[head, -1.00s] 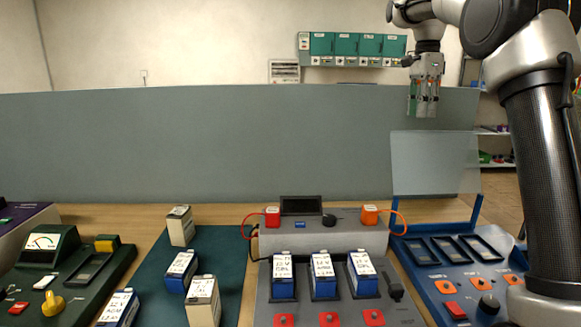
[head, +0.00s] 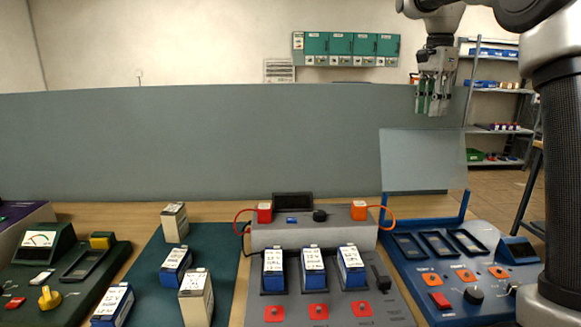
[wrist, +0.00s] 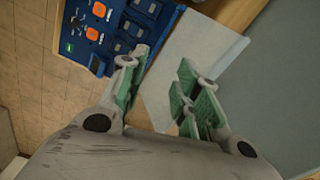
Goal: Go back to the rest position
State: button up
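My gripper (head: 433,98) hangs high at the upper right in the head view, pointing down, above the clear raised lid of the blue station. In the wrist view its green-padded fingers (wrist: 160,95) stand apart with nothing between them, so it is open and empty. The blue station (head: 470,290) with several empty slots, orange buttons and a black knob lies below it. The station's translucent lid (head: 422,160) stands upright, and it also shows in the wrist view (wrist: 190,65). The gripper is apart from everything.
A grey charger (head: 315,232) holds three blue-white batteries (head: 312,262) in a row. Several more batteries stand on a dark green mat (head: 225,250). A green tester (head: 50,280) is at left. A grey partition (head: 200,145) runs behind the table. Shelves (head: 495,95) stand at right.

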jog(key=s+f+n+t, duration=0.25)
jog(key=s+n, duration=0.55)
jog(key=s, duration=1)
jog(key=s+f+n+t, duration=0.1)
jog(key=s+f+n, duration=0.5)
jog(key=s+f, duration=0.6)
jog(key=shift+s+d+f+n+t, duration=0.2)
jog(key=shift+s+n+t, duration=0.15)
jog(key=shift+s, duration=0.85)
